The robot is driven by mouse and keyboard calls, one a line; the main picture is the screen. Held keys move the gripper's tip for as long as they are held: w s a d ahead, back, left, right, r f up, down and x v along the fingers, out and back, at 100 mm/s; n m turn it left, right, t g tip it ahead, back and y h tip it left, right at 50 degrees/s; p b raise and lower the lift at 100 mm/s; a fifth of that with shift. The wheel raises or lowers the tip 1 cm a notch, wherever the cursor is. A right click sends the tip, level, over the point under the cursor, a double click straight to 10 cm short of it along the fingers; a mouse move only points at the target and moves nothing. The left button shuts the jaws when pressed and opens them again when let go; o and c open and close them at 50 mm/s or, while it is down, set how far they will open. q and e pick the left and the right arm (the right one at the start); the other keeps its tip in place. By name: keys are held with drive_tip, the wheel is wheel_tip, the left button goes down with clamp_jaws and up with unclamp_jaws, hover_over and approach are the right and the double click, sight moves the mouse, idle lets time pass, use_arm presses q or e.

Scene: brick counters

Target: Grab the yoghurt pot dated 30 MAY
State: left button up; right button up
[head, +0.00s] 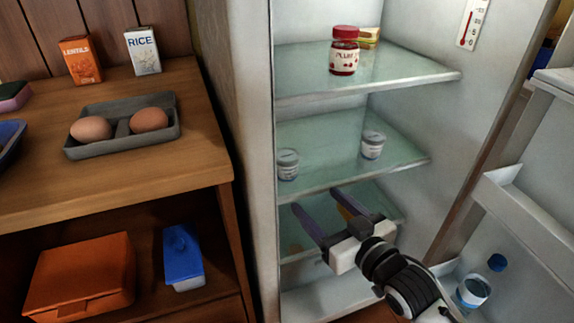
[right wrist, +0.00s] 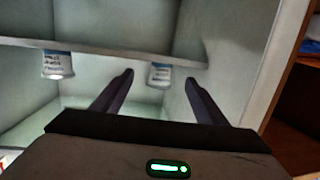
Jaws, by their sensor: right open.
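Two small white yoghurt pots stand upright on the middle glass shelf (head: 330,150) of the open fridge. The left pot (head: 288,165) is near the shelf's front left, and the right pot (head: 372,145) is farther right. Both also show in the right wrist view, one at left (right wrist: 57,65) and one between the finger lines (right wrist: 160,75). Their printed dates are too small to read. My right gripper (head: 314,199) is open and empty. In the head view it appears just below the front of the middle shelf, touching neither pot. My left gripper is out of view.
A red-lidded jar (head: 344,52) and a yellow item (head: 369,37) stand on the upper shelf (head: 420,75). The fridge door (head: 535,215) is open at right, with a bottle (head: 474,290) in it. A wooden counter (head: 190,165) with an egg tray (head: 84,152) is at left.

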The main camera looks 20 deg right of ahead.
sight(294, 163)
drive_tip(key=shift+t+y, duration=0.3)
drive_tip(key=shift+t, duration=0.5)
drive_tip(key=w+r, duration=0.1)
drive_tip(key=w, duration=0.1)
drive_tip(key=w+r, duration=0.1)
drive_tip(key=w, duration=0.1)
drive_tip(key=w+r+b, duration=0.1)
drive_tip(key=w, duration=0.1)
drive_tip(key=shift+a+r, duration=0.15)
drive_tip(key=shift+a, duration=0.25)
drive_tip(key=shift+w, duration=0.25)
drive_tip(key=shift+w+a+b, duration=0.1)
drive_tip(key=shift+w+b, duration=0.1)
drive_tip(key=shift+b, duration=0.1)
drive_tip(key=w, duration=0.1)
drive_tip(key=w+a+b, duration=0.1)
drive_tip(key=w, duration=0.2)
drive_tip(key=shift+w+a+b, duration=0.25)
drive_tip(key=shift+w+b, duration=0.05)
drive_tip(key=shift+b, duration=0.05)
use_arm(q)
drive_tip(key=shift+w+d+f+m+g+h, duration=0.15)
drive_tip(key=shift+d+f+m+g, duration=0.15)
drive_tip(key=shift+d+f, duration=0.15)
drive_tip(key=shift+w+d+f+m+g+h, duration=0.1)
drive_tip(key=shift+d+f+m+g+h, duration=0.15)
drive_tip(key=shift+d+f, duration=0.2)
use_arm(e)
drive_tip(key=shift+r, duration=0.1)
drive_tip(key=c, duration=1.1)
